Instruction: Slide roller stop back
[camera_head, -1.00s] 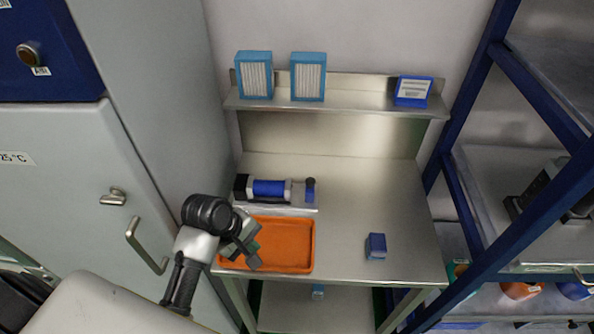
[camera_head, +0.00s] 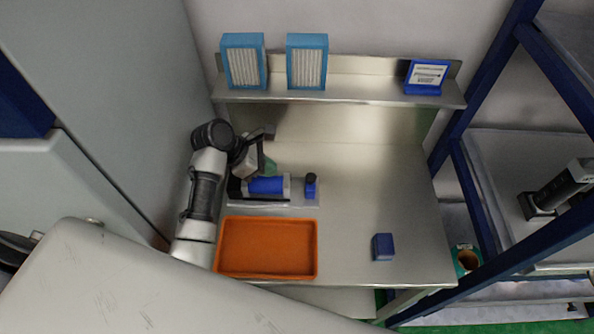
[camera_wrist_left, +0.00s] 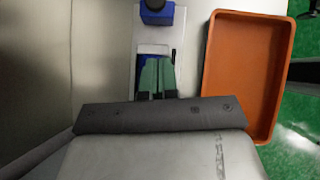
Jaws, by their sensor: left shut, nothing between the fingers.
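The applicator lies on a pale base plate (camera_head: 240,203) at the left of the steel table. Its blue roller (camera_head: 266,186) has a black left end and a grey right end. The roller stop, a small blue block with a black knob (camera_head: 311,185), stands at the plate's right end, with a gap to the roller. In the left wrist view the stop (camera_wrist_left: 157,12) is at the top centre. My left gripper (camera_head: 270,168) is above and behind the roller, left of the stop. Its green fingers (camera_wrist_left: 157,72) are shut and empty, hiding part of the roller. My right gripper is out of view.
An empty orange tray (camera_head: 268,248) lies in front of the applicator. A small blue box (camera_head: 382,247) stands at the right front. The shelf (camera_head: 350,92) above the back of the table holds several blue items. The table's middle and right are mostly clear.

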